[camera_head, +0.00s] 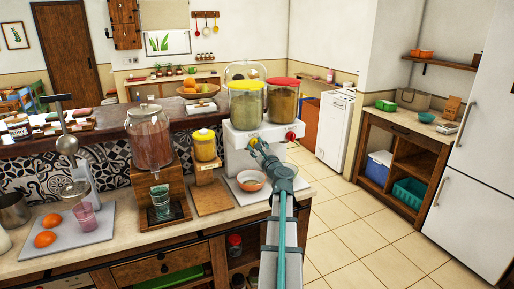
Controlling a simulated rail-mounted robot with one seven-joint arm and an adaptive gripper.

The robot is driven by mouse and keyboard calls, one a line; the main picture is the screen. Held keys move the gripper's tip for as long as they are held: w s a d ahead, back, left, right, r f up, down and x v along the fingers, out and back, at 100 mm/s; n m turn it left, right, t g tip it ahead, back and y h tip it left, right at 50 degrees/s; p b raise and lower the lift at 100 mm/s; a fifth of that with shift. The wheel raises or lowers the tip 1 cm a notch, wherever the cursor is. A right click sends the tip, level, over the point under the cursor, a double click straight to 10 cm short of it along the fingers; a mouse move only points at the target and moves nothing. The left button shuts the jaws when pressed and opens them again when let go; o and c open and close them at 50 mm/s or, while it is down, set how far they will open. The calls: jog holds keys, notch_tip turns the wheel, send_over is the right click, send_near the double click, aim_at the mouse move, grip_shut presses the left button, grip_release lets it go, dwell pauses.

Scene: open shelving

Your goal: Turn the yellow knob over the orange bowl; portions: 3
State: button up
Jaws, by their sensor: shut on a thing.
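A white dispenser (236,150) stands on the counter with two clear containers on top, one with a yellow lid (245,85) and one with a red lid (283,81). The yellow knob (253,141) is on its front left, and a red knob (290,136) is to the right. My gripper (258,146) reaches up from the front and is shut on the yellow knob, partly covering it.
A drink dispenser (150,137) with a glass (160,199) and a small yellow-lidded jar (205,146) on a wooden stand are to the left. A juicer (67,144) and oranges (45,239) are farther left. The floor at right is clear.

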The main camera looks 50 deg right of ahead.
jog(key=o, duration=1.1)
jog(key=shift+o, duration=0.2)
jog(key=v, duration=1.2)
jog(key=shift+r, duration=0.1)
